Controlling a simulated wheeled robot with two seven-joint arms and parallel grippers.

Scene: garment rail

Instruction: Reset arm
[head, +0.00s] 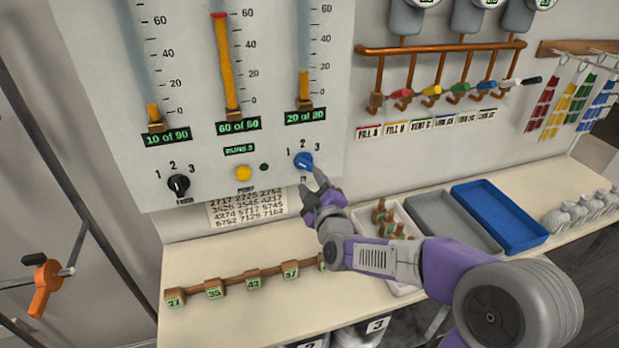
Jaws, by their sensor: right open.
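My right arm, grey and purple, comes in from the lower right. Its gripper (313,184) is open, with no object visible between the fingers. The fingertips are just below the blue knob (303,160) on the grey wall panel (205,165). One fingertip overlaps the knob's lower edge in the picture, and I cannot tell whether it touches. A black knob (178,185) and a yellow button (243,173) sit to the left on the panel. My left gripper is not in view.
Below is a cream shelf (210,325) with a brown rail of numbered blocks (254,281), a grey tray (440,215) and a blue tray (500,215). Copper pipes (440,48) with coloured valves run along the wall. An orange handle (44,285) is at the left.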

